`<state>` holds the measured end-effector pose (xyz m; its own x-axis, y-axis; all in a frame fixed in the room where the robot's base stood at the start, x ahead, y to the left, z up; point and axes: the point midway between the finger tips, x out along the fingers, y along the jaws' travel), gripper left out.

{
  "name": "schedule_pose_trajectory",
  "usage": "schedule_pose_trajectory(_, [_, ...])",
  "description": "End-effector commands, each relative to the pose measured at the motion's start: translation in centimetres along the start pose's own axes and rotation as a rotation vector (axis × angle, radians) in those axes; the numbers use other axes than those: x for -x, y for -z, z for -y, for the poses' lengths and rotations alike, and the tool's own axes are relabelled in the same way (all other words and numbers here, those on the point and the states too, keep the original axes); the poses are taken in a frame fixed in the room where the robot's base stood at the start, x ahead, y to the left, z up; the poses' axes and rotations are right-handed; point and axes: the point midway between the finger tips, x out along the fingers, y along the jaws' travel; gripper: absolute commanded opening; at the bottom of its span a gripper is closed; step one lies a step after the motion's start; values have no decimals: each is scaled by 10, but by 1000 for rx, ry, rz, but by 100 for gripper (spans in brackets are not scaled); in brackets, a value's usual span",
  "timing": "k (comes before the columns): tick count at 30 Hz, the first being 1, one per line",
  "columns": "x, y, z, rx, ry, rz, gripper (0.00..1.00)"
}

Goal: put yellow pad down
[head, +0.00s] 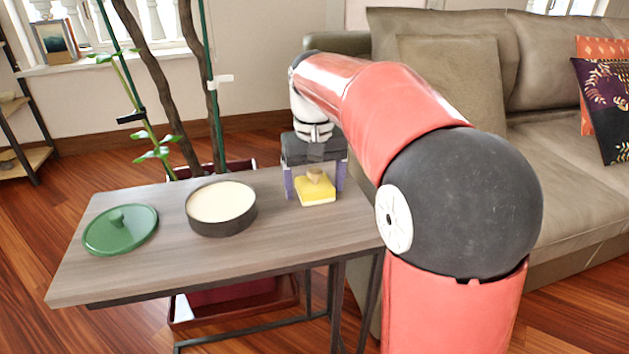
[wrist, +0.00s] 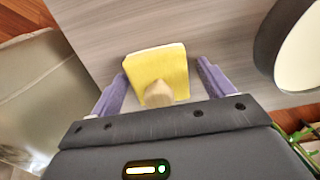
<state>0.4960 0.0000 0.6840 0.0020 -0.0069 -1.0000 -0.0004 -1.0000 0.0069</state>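The yellow pad (head: 317,194) appears to rest flat on the grey wood table (head: 160,262), near its right end. It has a small tan knob (head: 315,175) on top. My gripper (head: 315,190) points down over the pad with its purple fingers spread on either side. In the wrist view the pad (wrist: 160,66) lies between the fingertips (wrist: 163,68), and the knob (wrist: 158,94) is toward the palm. The fingers do not close on the knob. A gap shows at the right finger; the left finger is very near the pad's edge.
A dark round pan with pale contents (head: 221,205) stands left of the pad. A green lid (head: 120,230) lies at the table's left. A potted plant (head: 205,130) stands behind the table, and a sofa (head: 560,150) is to the right.

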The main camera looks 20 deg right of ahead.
Motion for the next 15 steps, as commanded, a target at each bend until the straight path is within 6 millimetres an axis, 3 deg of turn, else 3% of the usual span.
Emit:
schedule_pose_trajectory(9, [2, 0, 0, 0, 0, 0, 83])
schedule_pose_trajectory(15, [28, 1, 0, 0, 0, -4, 83])
